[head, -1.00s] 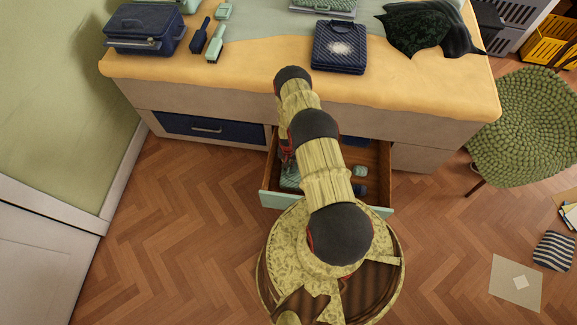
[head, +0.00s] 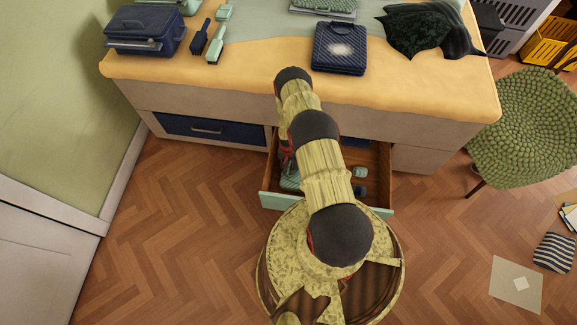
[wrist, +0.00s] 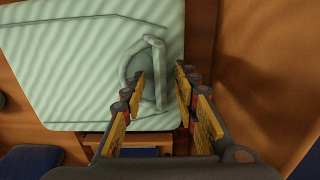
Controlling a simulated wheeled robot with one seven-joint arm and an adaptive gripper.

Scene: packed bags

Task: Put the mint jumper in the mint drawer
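The open drawer with the mint front (head: 274,201) pulls out from the counter below my arm. In the wrist view, a flat mint folded thing with a raised collar-like loop (wrist: 80,65), which looks like the mint jumper, lies inside wooden drawer walls. A mint patch of it (head: 289,180) shows at the drawer's left side in the head view. My gripper (wrist: 160,82) is above it with fingers apart. The loop shows between and beyond the fingertips; I cannot tell whether they touch it. My arm hides the gripper and the drawer's middle in the head view.
Small mint (head: 360,172) and navy (head: 360,190) items lie at the drawer's right. A navy drawer (head: 205,129) is shut at left. The counter holds a navy case (head: 145,30), brushes, a navy folded item (head: 338,50) and a dark bag (head: 425,30). A green chair (head: 530,125) stands right.

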